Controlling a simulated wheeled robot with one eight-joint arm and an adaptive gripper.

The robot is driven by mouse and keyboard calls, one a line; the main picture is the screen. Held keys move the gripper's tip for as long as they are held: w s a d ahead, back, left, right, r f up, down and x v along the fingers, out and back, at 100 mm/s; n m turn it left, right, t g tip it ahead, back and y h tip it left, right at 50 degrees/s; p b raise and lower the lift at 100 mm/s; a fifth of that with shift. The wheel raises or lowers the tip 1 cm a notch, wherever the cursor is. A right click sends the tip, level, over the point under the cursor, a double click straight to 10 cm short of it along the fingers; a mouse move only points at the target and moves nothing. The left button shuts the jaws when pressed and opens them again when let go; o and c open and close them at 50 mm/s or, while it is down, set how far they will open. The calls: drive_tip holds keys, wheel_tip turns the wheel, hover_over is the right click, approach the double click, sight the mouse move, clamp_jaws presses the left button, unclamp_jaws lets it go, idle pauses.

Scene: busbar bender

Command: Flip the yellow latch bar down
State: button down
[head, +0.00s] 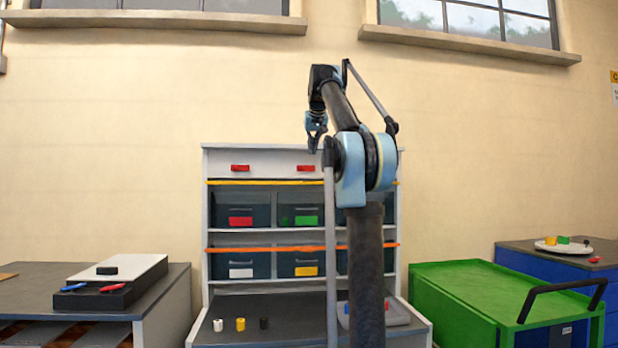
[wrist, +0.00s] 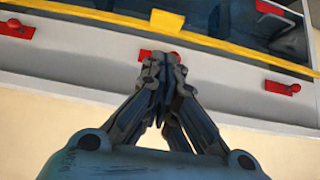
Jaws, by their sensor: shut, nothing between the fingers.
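The yellow latch bar (head: 265,182) runs level across the front of the shelf unit, just under its grey top panel. Its right part is partly hidden by my arm. In the wrist view the yellow bar (wrist: 230,43) crosses the top of the picture at a slant, with a yellow block (wrist: 167,20) on it. My gripper (head: 314,147) is raised near the height of the top panel's upper edge, above the bar in the head view. In the wrist view my gripper (wrist: 163,62) has its fingertips together and empty, over the grey panel and apart from the bar.
Red catches (head: 240,168) sit on the grey top panel (head: 270,160); one is partly behind my fingertips in the wrist view. An orange bar (head: 280,250) crosses lower, between rows of dark bins. A green cart (head: 470,290) stands right, a grey table (head: 150,290) left.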

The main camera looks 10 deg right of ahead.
drive_tip(key=shift+w+r, duration=0.35)
drive_tip(key=shift+r, duration=0.05)
drive_tip(key=x, duration=1.1)
drive_tip(key=shift+s+f, duration=0.15)
drive_tip(key=shift+s, duration=0.05)
drive_tip(key=shift+f, duration=1.45)
wheel_tip(320, 180, down, 7)
drive_tip(key=shift+s, duration=0.15)
drive_tip(key=shift+r, duration=0.1)
drive_tip(key=shift+r, duration=0.1)
